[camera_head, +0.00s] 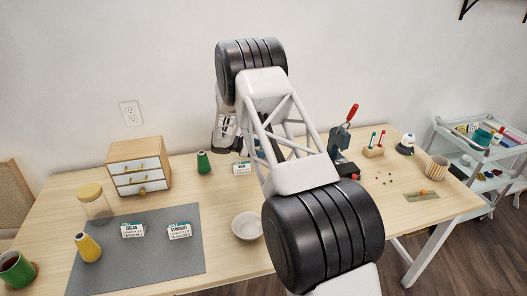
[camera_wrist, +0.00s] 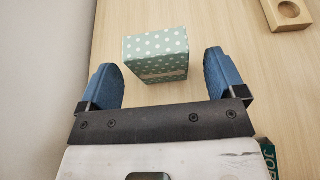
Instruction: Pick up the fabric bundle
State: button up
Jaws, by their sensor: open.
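The fabric bundle (camera_wrist: 156,53) looks like a pale green block with white dots and a plain light band on its front face. It rests on the wooden table in the wrist view. My gripper (camera_wrist: 158,66) is open, with one blue finger on each side of the bundle. Gaps show between the bundle and both fingers, so nothing is gripped. How high the fingertips are above the table is hard to tell. In the head view my arm crosses the middle, and I cannot make out the bundle there.
The small drawer cabinet (camera_head: 139,167), green thread cone (camera_head: 203,162) and label card (camera_head: 242,169) stand left of my arm. A white bowl (camera_head: 247,225) is nearer. A red-handled press (camera_head: 341,143) is at right. A wooden block with a round recess (camera_wrist: 289,13) lies beyond the bundle.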

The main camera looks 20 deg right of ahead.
jog(key=shift+x, duration=1.5)
jog(key=c, duration=1)
jog(key=shift+r, duration=0.15)
jog(key=shift+r, duration=0.75)
notch_tip(320, 180, up, 2)
jog(key=shift+r, duration=0.1)
jog(key=s, duration=0.5)
jog(key=s+a, duration=0.1)
jog(key=s, duration=0.4)
jog(key=s+r, duration=0.1)
jog(key=s, duration=0.5)
jog(key=shift+a, duration=0.35)
